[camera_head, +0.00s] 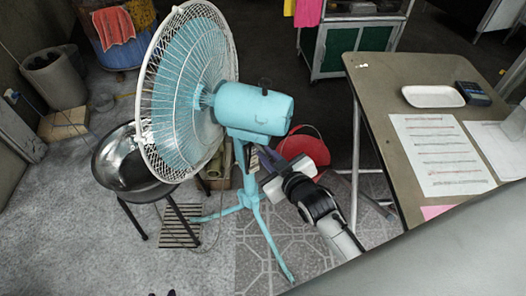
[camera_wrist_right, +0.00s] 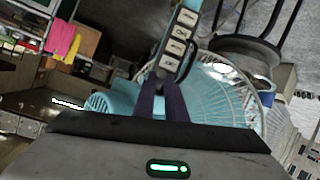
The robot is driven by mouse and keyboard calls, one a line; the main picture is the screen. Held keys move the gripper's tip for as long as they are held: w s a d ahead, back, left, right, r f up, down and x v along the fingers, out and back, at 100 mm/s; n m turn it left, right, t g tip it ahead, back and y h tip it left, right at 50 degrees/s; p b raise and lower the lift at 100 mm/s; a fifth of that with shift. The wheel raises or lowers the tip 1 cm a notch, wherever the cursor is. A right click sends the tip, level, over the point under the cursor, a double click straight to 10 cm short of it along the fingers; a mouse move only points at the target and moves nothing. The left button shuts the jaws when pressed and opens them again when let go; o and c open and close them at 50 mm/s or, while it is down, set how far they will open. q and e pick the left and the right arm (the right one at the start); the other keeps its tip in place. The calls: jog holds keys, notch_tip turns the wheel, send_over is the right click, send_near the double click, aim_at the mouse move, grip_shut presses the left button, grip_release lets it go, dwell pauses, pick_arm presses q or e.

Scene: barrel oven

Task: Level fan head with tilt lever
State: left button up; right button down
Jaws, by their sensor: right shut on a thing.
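A teal pedestal fan stands on three legs on the floor. Its head has a round white-rimmed grille (camera_head: 185,90) facing left and a teal motor housing (camera_head: 258,110) with a small black knob on top. The head looks tilted a little. In the right wrist view, the grille (camera_wrist_right: 225,85) and a control panel with several pale buttons (camera_wrist_right: 178,40) show behind my fingers. My right gripper (camera_head: 266,168) is below the housing, by the top of the stand. It is shut on a thin part, seemingly the tilt lever, mostly hidden between its fingers (camera_wrist_right: 161,88). My left gripper is out of view.
A dark metal bowl (camera_head: 115,165) on a stand is left of the fan. A red bucket (camera_head: 305,150) stands behind my right gripper. A table (camera_head: 380,85) with papers, a white tray (camera_head: 432,97) and a calculator is at right. Tiled floor is clear in front.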

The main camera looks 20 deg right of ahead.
jog(key=c, duration=1.8)
grip_release()
jog(key=p+v, duration=0.1)
jog(key=v, duration=0.9)
jog(key=shift+s, duration=0.15)
jog(key=s+a+f+m+g, duration=0.1)
jog(key=s+a+f+g, duration=0.1)
jog(key=s+f, duration=0.4)
jog(key=s+a+f+g+y, duration=0.1)
jog(key=s+a+f+g, duration=0.1)
jog(key=s+f, duration=0.5)
jog(key=shift+s+f+m+g+y, duration=0.2)
jog(key=shift+f+m+g+y, duration=0.15)
jog(key=shift+f, duration=0.35)
